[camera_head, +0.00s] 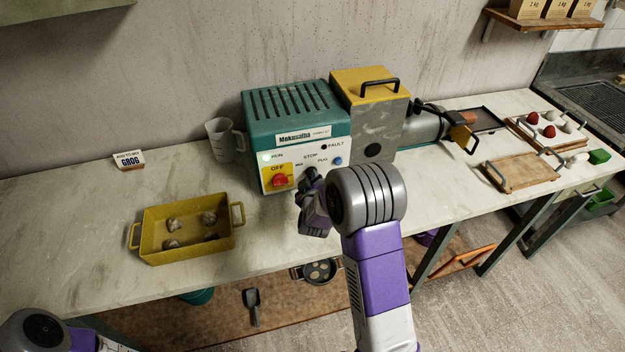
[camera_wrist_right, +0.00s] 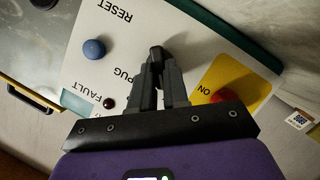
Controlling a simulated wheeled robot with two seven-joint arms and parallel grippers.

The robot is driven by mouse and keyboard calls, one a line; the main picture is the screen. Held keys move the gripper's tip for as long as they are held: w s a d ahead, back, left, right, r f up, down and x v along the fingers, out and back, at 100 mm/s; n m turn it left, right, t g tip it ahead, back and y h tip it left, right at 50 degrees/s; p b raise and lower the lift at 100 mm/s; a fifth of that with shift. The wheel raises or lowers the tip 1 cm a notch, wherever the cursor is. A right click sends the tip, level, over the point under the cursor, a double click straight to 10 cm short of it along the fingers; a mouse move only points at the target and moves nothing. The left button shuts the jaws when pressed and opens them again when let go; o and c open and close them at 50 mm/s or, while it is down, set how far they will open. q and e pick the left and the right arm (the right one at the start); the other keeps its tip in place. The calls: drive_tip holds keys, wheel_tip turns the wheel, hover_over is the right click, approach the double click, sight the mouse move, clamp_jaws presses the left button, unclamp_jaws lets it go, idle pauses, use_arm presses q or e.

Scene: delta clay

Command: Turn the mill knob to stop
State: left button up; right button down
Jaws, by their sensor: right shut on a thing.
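The mill (camera_head: 297,120) is a teal box with a white front panel at the back of the bench. Its panel carries the words RUN, STOP, PUG and FAULT. The black mill knob (camera_head: 311,173) sits below the STOP word, partly hidden by my right gripper (camera_head: 309,188). In the right wrist view my right gripper (camera_wrist_right: 160,75) is shut on the dark knob (camera_wrist_right: 156,52), between its fingertips. The fingers cover most of the knob, so I cannot tell which word it points to. My left gripper is out of view; only part of my left arm shows at the lower left.
A red switch (camera_head: 280,181) on a yellow plate is left of the knob; a blue button (camera_head: 337,161) is right. A yellow tray (camera_head: 187,246) with several lumps, a clear jug (camera_head: 221,139) and a GROG card (camera_head: 129,160) stand left. Wooden boards (camera_head: 524,171) lie right.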

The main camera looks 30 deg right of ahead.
drive_tip(key=shift+s+d+r+m+y+b, duration=0.1)
drive_tip(key=shift+d+m+y+b, duration=0.1)
drive_tip(key=shift+m+y+b, duration=1.05)
drive_tip(key=shift+d+m+y+b, duration=0.2)
drive_tip(key=shift+m+y+b, duration=0.35)
drive_tip(key=shift+m+b, duration=1.35)
drive_tip(key=shift+n+b, duration=0.5)
drive_tip(key=shift+n, duration=0.05)
drive_tip(key=c, duration=1.1)
unclamp_jaws()
